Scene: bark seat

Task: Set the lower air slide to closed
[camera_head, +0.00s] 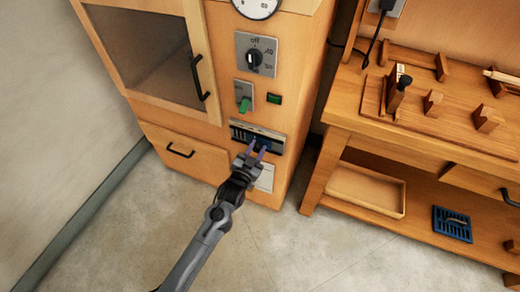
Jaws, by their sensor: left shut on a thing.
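The lower air slide (242,132) is a dark, slotted vent plate low on the front of the wooden cabinet (292,150). The fingers hide the knob and part of the slots, so I cannot tell the exact slide position. My right gripper is not in view.
Above the slide are a green-handled switch (243,98), a rotary knob (254,57) and a dial gauge (257,5). A glazed door with a black handle (198,78) is at upper left, a drawer (185,155) below it. A wooden workbench (345,119) stands at right.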

